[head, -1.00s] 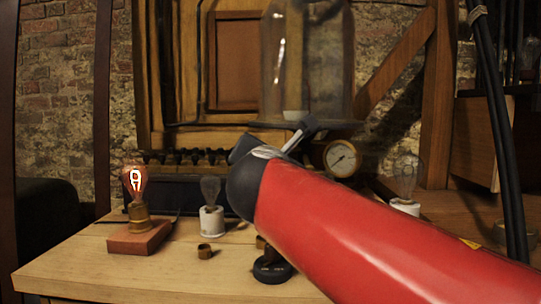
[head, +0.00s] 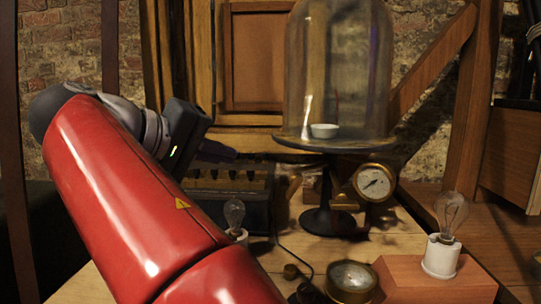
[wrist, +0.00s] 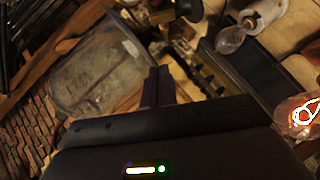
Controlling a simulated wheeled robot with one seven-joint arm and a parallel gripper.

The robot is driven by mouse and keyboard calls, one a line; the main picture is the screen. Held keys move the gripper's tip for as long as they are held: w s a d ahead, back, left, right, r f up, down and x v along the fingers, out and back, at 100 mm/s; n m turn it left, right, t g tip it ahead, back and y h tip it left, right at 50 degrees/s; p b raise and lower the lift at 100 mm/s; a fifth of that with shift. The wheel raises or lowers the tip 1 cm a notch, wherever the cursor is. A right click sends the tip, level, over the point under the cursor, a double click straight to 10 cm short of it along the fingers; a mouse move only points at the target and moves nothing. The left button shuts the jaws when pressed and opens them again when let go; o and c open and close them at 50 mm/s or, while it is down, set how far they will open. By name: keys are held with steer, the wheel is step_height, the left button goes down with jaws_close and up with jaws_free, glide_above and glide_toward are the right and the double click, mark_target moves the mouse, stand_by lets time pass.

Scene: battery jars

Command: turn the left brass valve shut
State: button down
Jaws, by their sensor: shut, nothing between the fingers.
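My gripper (head: 228,154) is at the upper left in the head view, in front of the wooden panel and above the row of dark-topped jars. Its dark fingers are shut and empty; they also show together in the wrist view (wrist: 157,84). I cannot clearly make out the left brass valve in either view. Blurred brass-coloured parts show under the bell jar's plate, beside the brass pressure gauge (head: 374,183), but their form is too indistinct to tell. My red arm covers the left part of the table.
A glass bell jar (head: 340,70) stands on a dark round plate (head: 350,145) right of my gripper. A bare bulb (head: 234,212) stands below it. Another bulb (head: 451,212) on a brick-red block (head: 420,281) and a round dial (head: 351,279) are at the front right.

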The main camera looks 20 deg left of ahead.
steer(key=b, duration=0.2)
glide_toward(296, 177)
steer(key=w, duration=0.4)
steer(key=shift+w+d+f+b, duration=0.15)
steer(key=shift+d+f+b, duration=0.2)
steer(key=shift+d+f, duration=0.25)
steer(key=shift+w+d+f+b, duration=0.2)
steer(key=shift+d+f+b, duration=0.1)
steer(key=shift+d+f, duration=0.25)
steer(key=shift+d, duration=0.1)
